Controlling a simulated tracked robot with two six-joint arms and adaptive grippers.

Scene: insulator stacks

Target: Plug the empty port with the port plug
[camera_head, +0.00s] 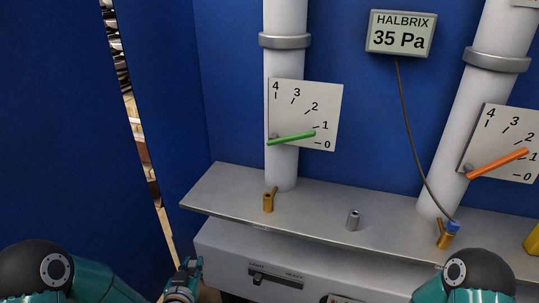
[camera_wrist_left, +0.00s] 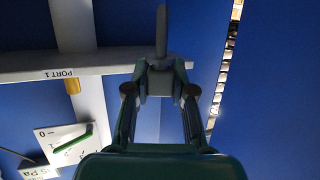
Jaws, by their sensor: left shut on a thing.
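A small grey cylinder, which looks like the port plug (camera_head: 353,220), stands upright on the shelf between the two columns. The brass port (camera_head: 268,202) by the left column has an open-looking top and a small side lever. It shows in the left wrist view (camera_wrist_left: 72,87), near the shelf edge marked PORT 1. The right brass port (camera_head: 444,238) has a blue fitting (camera_head: 453,226) with the cable on it. My left gripper (camera_head: 190,267) is low, left of the shelf and away from plug and ports. It is shut on a slim grey piece (camera_wrist_left: 161,32), not clearly identifiable. My right gripper is out of view.
The grey shelf (camera_head: 310,217) runs across the front of two white columns. Two dial plates show a green pointer (camera_head: 291,138) and an orange pointer (camera_head: 497,163). The display (camera_head: 401,34) reads 35 Pa. A yellow object (camera_head: 533,240) is at the right edge. Blue walls stand left and behind.

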